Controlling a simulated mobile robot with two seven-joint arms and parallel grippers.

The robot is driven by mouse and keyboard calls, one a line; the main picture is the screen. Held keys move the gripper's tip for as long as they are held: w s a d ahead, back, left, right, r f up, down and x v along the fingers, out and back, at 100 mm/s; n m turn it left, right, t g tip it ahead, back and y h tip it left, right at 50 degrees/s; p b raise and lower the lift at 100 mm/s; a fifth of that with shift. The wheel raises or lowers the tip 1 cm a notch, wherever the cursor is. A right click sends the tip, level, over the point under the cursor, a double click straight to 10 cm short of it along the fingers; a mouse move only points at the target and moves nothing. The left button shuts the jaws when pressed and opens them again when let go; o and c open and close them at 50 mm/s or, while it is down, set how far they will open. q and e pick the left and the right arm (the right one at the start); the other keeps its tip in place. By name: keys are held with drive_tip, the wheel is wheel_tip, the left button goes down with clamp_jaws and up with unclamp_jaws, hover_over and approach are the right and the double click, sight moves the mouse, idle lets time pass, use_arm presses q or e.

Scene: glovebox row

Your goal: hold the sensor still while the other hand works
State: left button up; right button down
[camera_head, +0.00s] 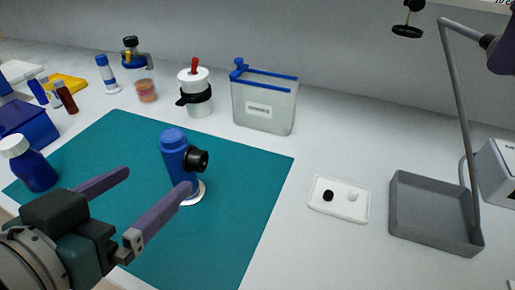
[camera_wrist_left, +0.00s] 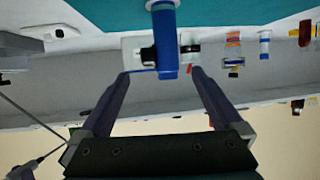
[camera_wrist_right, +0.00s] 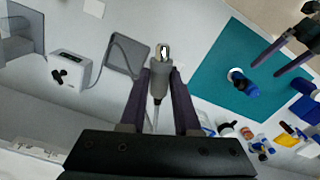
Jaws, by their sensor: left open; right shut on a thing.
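The sensor (camera_head: 174,143), a blue cylinder with a black side port, stands on a white round base on the teal mat in the head view. It shows as a blue cylinder (camera_wrist_left: 166,42) ahead of my fingers in the left wrist view. My left gripper (camera_head: 158,180) is open, its fingers pointing at the sensor. One fingertip overlaps the lower body in the head view; contact cannot be told. My right gripper (camera_wrist_right: 162,75) is shut on a grey cabled tool (camera_wrist_right: 158,84) in the right wrist view, held away from the sensor.
A small white tray (camera_head: 318,204) with a black and a white piece and a grey tray (camera_head: 436,241) lie right of the mat (camera_head: 245,180). A blue bottle (camera_head: 38,172) stands left. A clear box (camera_head: 265,108) and a white jar (camera_head: 198,78) stand behind.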

use_arm(q)
drive_tip(key=v, duration=0.3)
drive_tip(key=shift+s, duration=0.2)
drive_tip(key=shift+a, duration=0.1)
idle(0.3)
